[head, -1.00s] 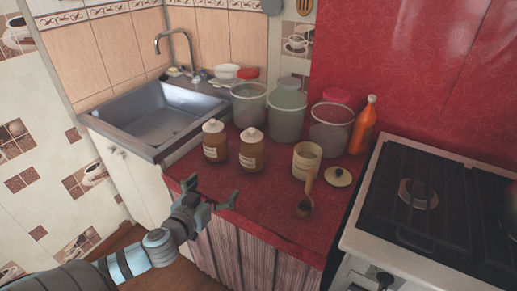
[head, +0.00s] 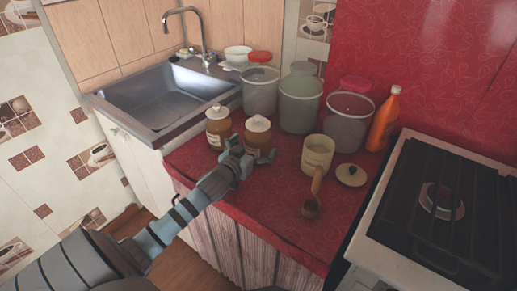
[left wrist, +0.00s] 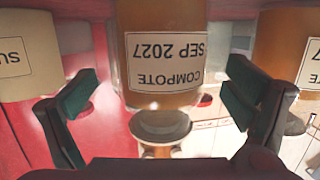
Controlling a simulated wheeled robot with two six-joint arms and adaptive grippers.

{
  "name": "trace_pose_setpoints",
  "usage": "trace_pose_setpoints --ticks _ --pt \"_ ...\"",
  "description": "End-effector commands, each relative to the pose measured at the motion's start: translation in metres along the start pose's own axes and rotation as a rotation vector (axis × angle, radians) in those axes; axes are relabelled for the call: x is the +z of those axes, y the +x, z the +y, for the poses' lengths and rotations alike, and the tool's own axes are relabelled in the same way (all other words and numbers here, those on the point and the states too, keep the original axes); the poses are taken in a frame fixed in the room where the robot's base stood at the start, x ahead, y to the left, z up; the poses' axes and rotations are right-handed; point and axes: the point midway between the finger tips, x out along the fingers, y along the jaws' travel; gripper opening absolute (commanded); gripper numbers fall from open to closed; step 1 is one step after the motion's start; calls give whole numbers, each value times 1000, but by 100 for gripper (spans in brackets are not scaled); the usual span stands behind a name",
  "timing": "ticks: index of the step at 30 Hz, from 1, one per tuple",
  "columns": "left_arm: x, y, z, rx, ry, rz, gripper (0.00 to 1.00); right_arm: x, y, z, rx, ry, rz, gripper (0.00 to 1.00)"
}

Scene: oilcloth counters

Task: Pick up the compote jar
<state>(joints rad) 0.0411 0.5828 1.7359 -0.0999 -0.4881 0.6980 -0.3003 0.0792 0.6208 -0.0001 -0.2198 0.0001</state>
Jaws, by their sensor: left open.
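The compote jar (head: 258,137) is an amber jar with a pale lid, the right one of two alike jars on the red counter in the head view. In the left wrist view the compote jar (left wrist: 165,50) appears upside down, with its label reading COMPOTE SEP 2027. My left gripper (head: 247,157) is open at the front of this jar. In the left wrist view its fingers stand on either side of the jar, with gaps showing, so it holds nothing. In the head view the gripper hides the jar's lower front. My right gripper is out of view.
The other amber jar (head: 218,130) stands close by on the left. A cream canister (head: 317,152), a wooden scoop (head: 312,205) and a loose lid (head: 351,175) are to the right. Large clear containers (head: 300,105) stand behind. The stove (head: 430,210) is at the right.

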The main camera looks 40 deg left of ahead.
Motion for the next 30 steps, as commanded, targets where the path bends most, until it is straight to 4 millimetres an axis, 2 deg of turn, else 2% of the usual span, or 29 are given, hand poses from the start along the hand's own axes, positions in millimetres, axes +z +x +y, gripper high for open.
trace_pose_setpoints --ticks 3,10,25,30 --pt "2 19 0 0 -1 0 96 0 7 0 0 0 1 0" --pt "0 21 1 2 3 -1 94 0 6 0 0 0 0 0" --pt "1 21 0 1 2 -1 14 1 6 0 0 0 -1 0" --pt "-1 21 1 3 3 3 12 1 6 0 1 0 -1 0"
